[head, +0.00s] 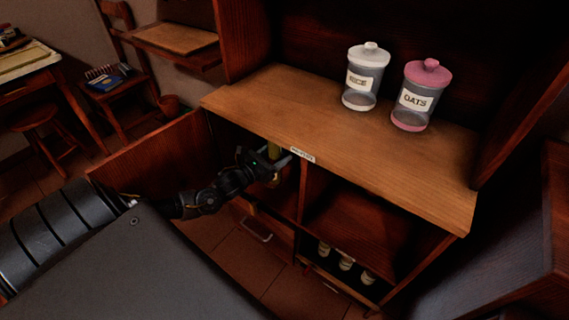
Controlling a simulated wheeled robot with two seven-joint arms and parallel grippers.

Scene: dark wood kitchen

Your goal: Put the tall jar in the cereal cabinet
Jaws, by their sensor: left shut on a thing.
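My left gripper (273,165) reaches into the open left compartment of the lower cabinet (303,190), under the counter's front edge. It is shut on a narrow yellowish upright thing (274,150), which may be the tall jar; the counter edge and the gripper hide much of it. A small white label (303,155) is on the counter edge above; I cannot read it. The cabinet's left door (150,155) stands open. My right gripper is not in view.
A rice jar (364,78) with a white lid and an oats jar (418,95) with a pink lid stand on the counter (270,105). Several small jars (345,263) sit in a low compartment. A chair (115,95) and a stool (40,120) are at the left.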

